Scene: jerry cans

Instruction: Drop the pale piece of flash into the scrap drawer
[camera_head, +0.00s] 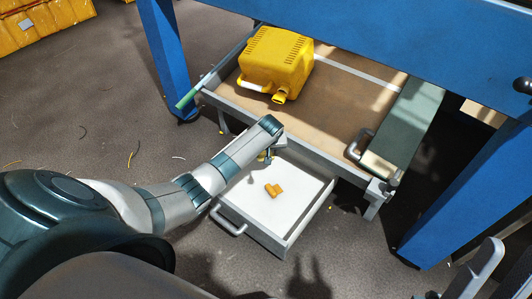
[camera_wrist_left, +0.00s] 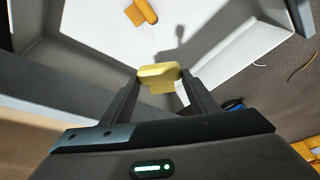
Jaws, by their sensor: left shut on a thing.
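My left gripper (camera_head: 266,156) is above the open scrap drawer, near its back left part. In the left wrist view my left gripper (camera_wrist_left: 158,78) is shut on a pale yellow piece of flash (camera_wrist_left: 158,71), held between the fingertips. The scrap drawer (camera_head: 230,194) is pulled out under the bench, with a white floor and grey walls. Its white floor also fills the top of the left wrist view (camera_wrist_left: 95,25). The held piece appears above the drawer floor.
A darker orange piece (camera_head: 274,190) lies inside the drawer. A yellow jerry can (camera_head: 276,58) lies on the brown bench top (camera_head: 345,97) behind. Blue posts (camera_head: 163,55) and a blue beam (camera_head: 400,35) frame the bench. Scraps (camera_head: 131,158) litter the floor at left.

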